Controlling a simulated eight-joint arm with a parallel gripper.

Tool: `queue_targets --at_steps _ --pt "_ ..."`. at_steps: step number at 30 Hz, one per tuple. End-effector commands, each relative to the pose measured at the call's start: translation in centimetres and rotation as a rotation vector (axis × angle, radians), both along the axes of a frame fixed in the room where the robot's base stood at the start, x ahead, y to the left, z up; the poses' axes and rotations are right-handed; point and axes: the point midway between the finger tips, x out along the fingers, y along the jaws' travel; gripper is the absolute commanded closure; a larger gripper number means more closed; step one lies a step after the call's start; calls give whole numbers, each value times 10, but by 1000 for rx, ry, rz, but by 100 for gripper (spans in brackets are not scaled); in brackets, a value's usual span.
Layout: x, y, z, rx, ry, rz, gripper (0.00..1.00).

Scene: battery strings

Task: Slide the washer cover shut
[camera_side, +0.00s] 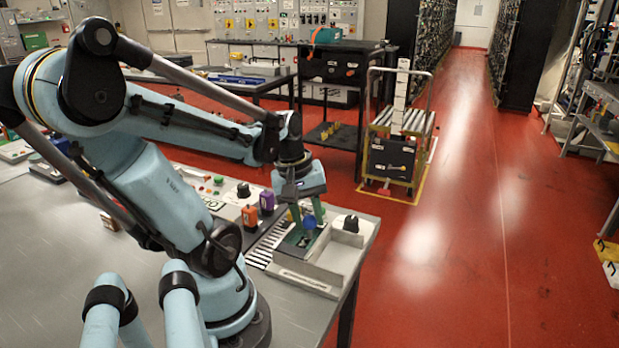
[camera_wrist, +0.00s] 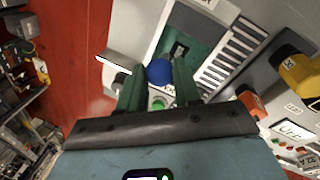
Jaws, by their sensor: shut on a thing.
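The washer cover looks to be the dark green panel (camera_side: 296,240) with a blue knob (camera_side: 309,222) on it. It lies in a grey tray unit (camera_side: 310,277) at the table's right end. In the wrist view the green panel (camera_wrist: 206,36) runs up from the blue knob (camera_wrist: 159,72). My gripper (camera_side: 307,216) points down over the tray, its green fingers on either side of the knob and shut on it. It also shows in the wrist view (camera_wrist: 158,78). The fingers hide part of the panel.
A light open compartment (camera_side: 345,247) lies right of the panel, with a black knob (camera_side: 351,223) behind it. A striped slotted strip (camera_side: 264,247) runs along the left.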

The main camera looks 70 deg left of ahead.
Motion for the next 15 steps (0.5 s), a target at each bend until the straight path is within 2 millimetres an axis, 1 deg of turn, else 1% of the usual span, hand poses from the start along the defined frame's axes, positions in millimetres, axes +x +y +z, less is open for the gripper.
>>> queue_targets --at_steps 1,3,4,8,9,15 --pt "-4 4 0 13 16 8 100" --pt "-4 4 0 13 16 8 100" --pt "-4 4 0 12 16 9 64" --pt "-3 4 0 10 14 9 44" --pt "-3 4 0 11 14 8 42" --pt "-3 3 0 9 13 5 42"
